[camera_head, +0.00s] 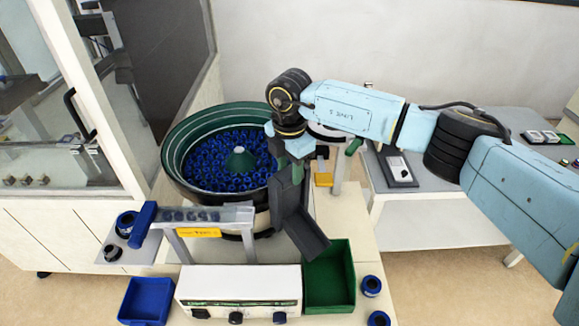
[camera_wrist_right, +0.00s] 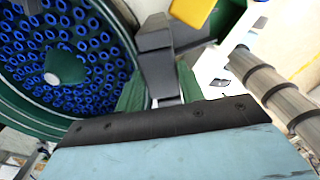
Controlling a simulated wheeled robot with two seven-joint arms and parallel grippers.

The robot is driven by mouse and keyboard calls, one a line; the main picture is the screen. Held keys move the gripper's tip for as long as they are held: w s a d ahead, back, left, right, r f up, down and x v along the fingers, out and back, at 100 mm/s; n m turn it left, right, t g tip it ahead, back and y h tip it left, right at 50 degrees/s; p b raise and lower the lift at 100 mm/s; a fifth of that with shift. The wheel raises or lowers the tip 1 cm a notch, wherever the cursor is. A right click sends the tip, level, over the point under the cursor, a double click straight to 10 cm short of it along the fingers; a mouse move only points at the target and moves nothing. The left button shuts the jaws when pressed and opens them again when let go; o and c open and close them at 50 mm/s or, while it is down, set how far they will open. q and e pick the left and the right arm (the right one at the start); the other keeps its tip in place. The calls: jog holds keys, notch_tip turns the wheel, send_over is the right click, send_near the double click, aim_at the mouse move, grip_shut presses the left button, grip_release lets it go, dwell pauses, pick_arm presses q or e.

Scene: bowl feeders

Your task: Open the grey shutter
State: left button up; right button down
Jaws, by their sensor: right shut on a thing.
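The grey shutter (camera_head: 285,192) is a dark grey upright piece at the right side of the round bowl feeder, at the head of a sloping dark grey chute (camera_head: 303,235). My right gripper (camera_head: 298,160) reaches down onto its top from above. In the right wrist view, the dark grey shutter (camera_wrist_right: 155,60) stands between two green fingers, and the gripper (camera_wrist_right: 163,88) is shut on it. The wrist hides part of the contact in the head view. I cannot tell how far the shutter is raised. My left gripper is not in view.
The green bowl (camera_head: 178,137) holds many blue rings. A green bin (camera_head: 343,275) stands below the chute, and a blue bin (camera_head: 144,302) stands at front left. A white control box (camera_head: 240,287) lies between them. A glass cabinet (camera_head: 110,130) bounds the left.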

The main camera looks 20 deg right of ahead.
jog(key=shift+r+p, duration=1.2)
jog(key=shift+r, duration=0.85)
jog(key=shift+f, duration=0.1)
jog(key=c, duration=0.9)
grip_release()
notch_tip(320, 180, up, 13)
jog(key=shift+r+b, duration=0.2)
jog(key=shift+b, duration=0.25)
